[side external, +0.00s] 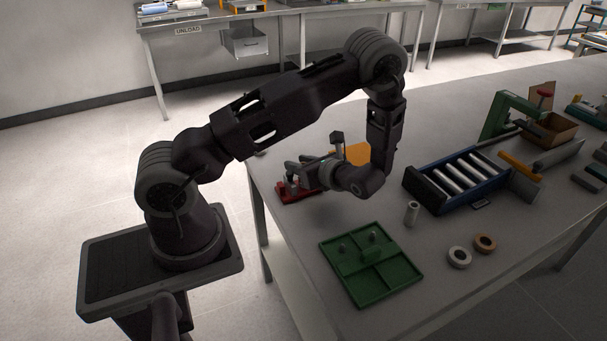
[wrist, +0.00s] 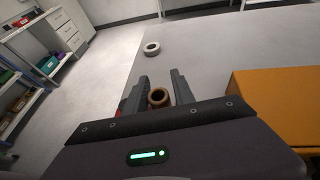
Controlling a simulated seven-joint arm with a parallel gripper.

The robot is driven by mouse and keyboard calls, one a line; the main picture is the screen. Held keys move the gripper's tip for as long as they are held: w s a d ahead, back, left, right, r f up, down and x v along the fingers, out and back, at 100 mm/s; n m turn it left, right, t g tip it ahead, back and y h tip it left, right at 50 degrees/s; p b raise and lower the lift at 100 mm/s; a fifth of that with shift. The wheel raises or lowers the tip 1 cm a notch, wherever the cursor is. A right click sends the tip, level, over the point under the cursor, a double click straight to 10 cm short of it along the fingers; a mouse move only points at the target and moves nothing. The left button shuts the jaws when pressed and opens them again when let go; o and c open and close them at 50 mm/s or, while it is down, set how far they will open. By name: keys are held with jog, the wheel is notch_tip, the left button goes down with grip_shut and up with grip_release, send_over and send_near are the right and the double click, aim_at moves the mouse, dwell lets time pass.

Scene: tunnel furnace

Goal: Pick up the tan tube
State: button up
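The tan tube (wrist: 158,97) shows in the wrist view as a small round ring with a dark hole, between the two fingers of my gripper (wrist: 161,74). The fingers are apart, one on each side of it. I cannot tell whether they touch it. In the side external view my gripper (side external: 289,173) is over the far left corner of the table, pointing left, just above a red fixture (side external: 292,192). The tan tube cannot be made out there, behind or under the gripper.
A white ring (wrist: 152,48) lies beyond the fingers, near the table edge. An orange block (wrist: 270,105) is close on the right. A green divided tray (side external: 368,264), an upright grey tube (side external: 411,213), two rings (side external: 485,243) and a blue roller tray (side external: 468,180) stand farther right.

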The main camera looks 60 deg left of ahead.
jog(key=shift+a+f, duration=0.15)
jog(key=shift+a, duration=0.15)
grip_shut()
